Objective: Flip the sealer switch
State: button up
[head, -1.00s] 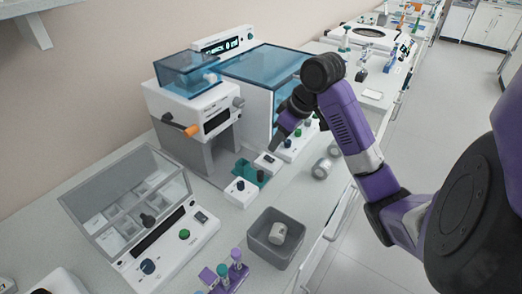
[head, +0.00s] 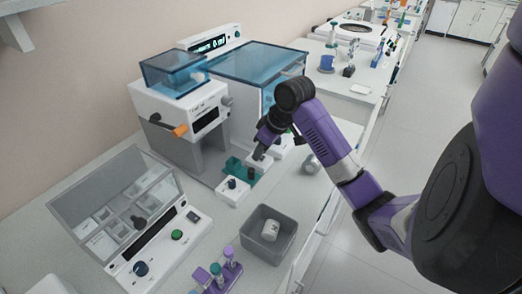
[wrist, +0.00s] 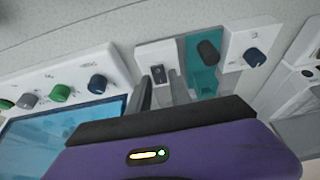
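The sealer switch looks like a small dark rocker (wrist: 158,73) on a white box (wrist: 154,54) in the wrist view. My gripper (wrist: 163,92) has its two fingers apart, with a narrow gap between them and nothing held. The tips are close to the box, on the near side of the rocker; I cannot tell whether they touch it. In the head view my gripper (head: 259,155) hangs at the white switch box (head: 262,163) and hides most of it, including the rocker. A press-like machine with an orange lever (head: 180,130) stands behind it to the left.
A teal plate with a dark knob (wrist: 207,52) and a white box with a blue knob (wrist: 254,56) lie right beside the switch box in the wrist view. A blue-lidded machine (wrist: 97,88) is on its left. A grey bin (head: 266,236) stands nearer on the bench.

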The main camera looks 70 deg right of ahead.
grip_shut()
jog(key=g+p, duration=0.1)
jog(key=p, duration=0.2)
jog(key=shift+w+r, duration=0.3)
jog(key=shift+r, duration=0.05)
jog(key=shift+w+f+g+y+p, duration=0.15)
jog(key=shift+g+y+p, duration=0.15)
jog(key=shift+g+p, duration=0.6)
jog(key=shift+d+f+g+p, duration=0.15)
jog(key=shift+g+p, duration=0.15)
jog(key=shift+p, duration=0.2)
